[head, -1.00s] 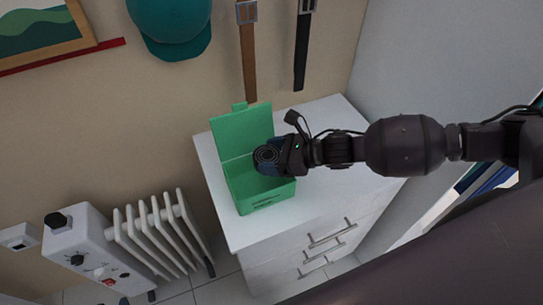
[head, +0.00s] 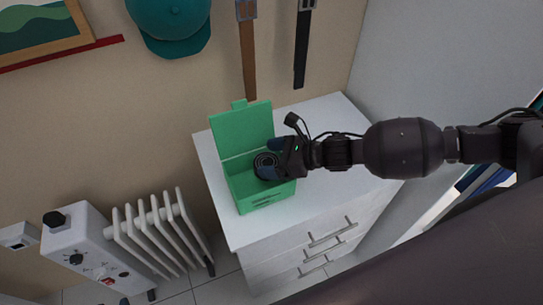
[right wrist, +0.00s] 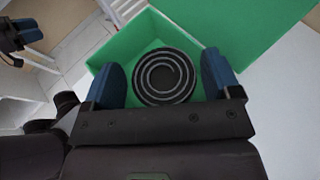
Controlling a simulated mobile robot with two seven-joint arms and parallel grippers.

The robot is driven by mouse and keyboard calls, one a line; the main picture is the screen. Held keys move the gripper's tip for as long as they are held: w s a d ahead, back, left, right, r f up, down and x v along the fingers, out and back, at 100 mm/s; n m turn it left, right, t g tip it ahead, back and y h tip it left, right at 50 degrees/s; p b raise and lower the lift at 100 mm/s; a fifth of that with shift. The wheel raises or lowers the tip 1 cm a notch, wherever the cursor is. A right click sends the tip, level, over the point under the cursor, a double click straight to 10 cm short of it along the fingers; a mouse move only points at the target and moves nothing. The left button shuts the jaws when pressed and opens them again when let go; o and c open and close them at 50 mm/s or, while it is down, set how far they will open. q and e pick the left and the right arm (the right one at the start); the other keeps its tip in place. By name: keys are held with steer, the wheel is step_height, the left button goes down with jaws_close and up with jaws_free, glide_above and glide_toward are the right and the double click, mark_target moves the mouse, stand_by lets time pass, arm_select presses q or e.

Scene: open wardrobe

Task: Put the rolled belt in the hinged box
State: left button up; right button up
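The rolled belt (head: 265,165) is a dark spiral coil. In the right wrist view the rolled belt (right wrist: 165,77) lies between the two blue fingers, with a narrow green gap on each side. My right gripper (head: 270,160) is open around it, over the inside of the green hinged box (head: 262,203). The box's lid stands raised at the back; the box (right wrist: 145,30) also fills much of the wrist view. I cannot tell whether the belt rests on the box floor.
The box stands on a white drawer cabinet (head: 220,210), with free top to its right under my arm. A white radiator (head: 165,235) stands to the left. Two belts, a brown one (head: 249,60) and a black one (head: 301,50), and a teal cap (head: 170,25) hang on the wall.

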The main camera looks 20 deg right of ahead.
steer(key=shift+o, duration=1.2)
steer(key=shift+r, duration=0.15)
steer(key=shift+r, duration=0.3)
steer(key=v, duration=1.2)
steer(key=shift+r, duration=0.15)
